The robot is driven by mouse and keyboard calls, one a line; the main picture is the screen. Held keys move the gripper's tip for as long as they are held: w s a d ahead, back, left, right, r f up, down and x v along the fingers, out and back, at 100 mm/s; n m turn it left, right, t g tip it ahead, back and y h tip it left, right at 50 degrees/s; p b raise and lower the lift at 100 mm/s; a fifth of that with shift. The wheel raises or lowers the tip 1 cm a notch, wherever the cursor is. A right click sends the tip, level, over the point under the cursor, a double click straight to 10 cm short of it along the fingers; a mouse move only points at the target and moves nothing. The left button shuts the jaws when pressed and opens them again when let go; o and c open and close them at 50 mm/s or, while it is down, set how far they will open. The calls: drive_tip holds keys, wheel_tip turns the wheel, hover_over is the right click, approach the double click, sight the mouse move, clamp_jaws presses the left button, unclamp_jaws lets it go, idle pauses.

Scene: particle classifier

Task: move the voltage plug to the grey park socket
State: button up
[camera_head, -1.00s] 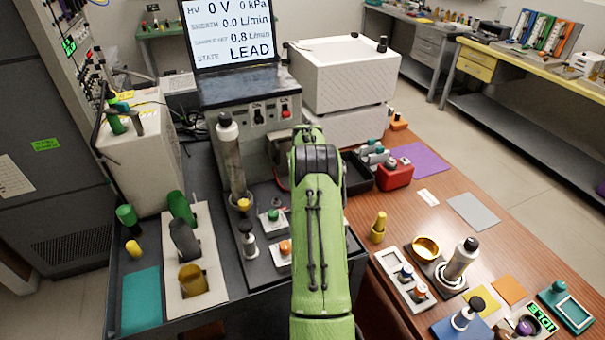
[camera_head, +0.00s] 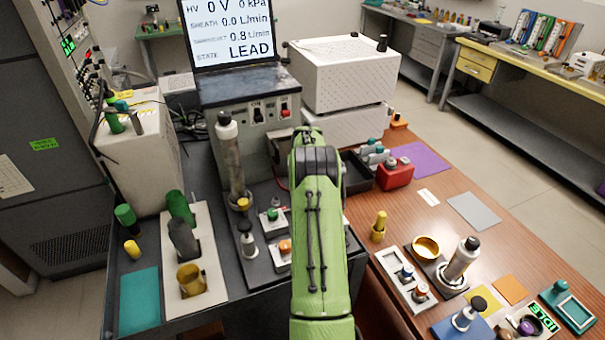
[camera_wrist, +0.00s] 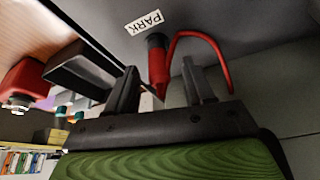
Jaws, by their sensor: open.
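In the wrist view, the red voltage plug (camera_wrist: 158,72) stands with its dark end at a grey surface beside a white PARK label (camera_wrist: 144,22). A red cable (camera_wrist: 200,38) loops from it to the right. The dark end seems to sit in the grey park socket (camera_wrist: 156,40), but how deep I cannot tell. My gripper (camera_wrist: 160,78) is open, with one finger on each side of the plug and visible gaps beside it. In the head view my green arm hides the gripper and plug.
In the head view, the console (camera_head: 240,98), white stacked boxes (camera_head: 345,80) and red box (camera_head: 395,175) stand around my arm.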

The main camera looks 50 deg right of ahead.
drive_tip(key=p+v, duration=0.1)
drive_tip(key=v, duration=1.4)
drive_tip(key=shift+s+r, duration=0.25)
drive_tip(key=shift+r, duration=0.05)
drive_tip(key=shift+a, duration=0.1)
